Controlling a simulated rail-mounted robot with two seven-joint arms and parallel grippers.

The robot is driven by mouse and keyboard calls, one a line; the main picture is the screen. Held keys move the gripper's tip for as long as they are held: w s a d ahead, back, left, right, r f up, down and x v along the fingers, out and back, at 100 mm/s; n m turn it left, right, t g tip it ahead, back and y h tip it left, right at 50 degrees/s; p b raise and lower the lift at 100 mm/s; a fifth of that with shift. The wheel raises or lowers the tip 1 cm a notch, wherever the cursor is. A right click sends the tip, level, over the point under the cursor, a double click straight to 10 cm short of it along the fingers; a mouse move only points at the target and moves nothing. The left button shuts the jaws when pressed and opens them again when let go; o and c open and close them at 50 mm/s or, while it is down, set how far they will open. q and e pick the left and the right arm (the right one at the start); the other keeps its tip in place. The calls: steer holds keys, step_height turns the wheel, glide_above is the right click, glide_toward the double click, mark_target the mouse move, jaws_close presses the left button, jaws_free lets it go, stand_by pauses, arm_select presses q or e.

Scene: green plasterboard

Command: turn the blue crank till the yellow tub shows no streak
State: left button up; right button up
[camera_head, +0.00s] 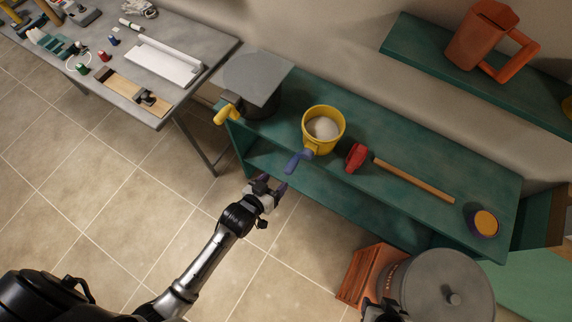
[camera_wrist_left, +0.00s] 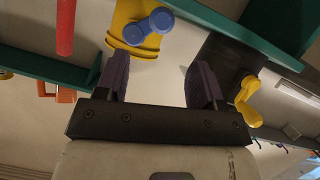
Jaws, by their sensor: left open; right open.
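The yellow tub (camera_head: 309,117) stands upright on the green shelf unit with pale contents inside; I cannot make out whether they are streaked. The blue crank (camera_head: 298,161) sticks out from the tub's front, over the shelf's front edge. My left gripper (camera_head: 272,184) is open and empty, below and left of the crank and apart from it. In the left wrist view, the blue crank (camera_wrist_left: 148,27) and tub (camera_wrist_left: 127,14) show beyond the open fingers (camera_wrist_left: 160,82). My right gripper (camera_head: 382,311) shows only partly at the bottom edge, beside a grey lidded bin.
A dark bucket with a grey square lid (camera_head: 252,77) and yellow crank (camera_head: 227,114) stands left of the tub. A red-headed mallet (camera_head: 356,157) lies right of it. The grey bin (camera_head: 440,285) and an orange crate (camera_head: 368,272) stand on the floor. Floor left of the shelf is clear.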

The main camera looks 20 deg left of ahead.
mark_target(287, 170)
arm_select(q)
steer(key=b+x, duration=0.1)
steer(key=x, duration=0.9)
steer(key=shift+c, duration=0.3)
jaws_close()
stand_by(0.5)
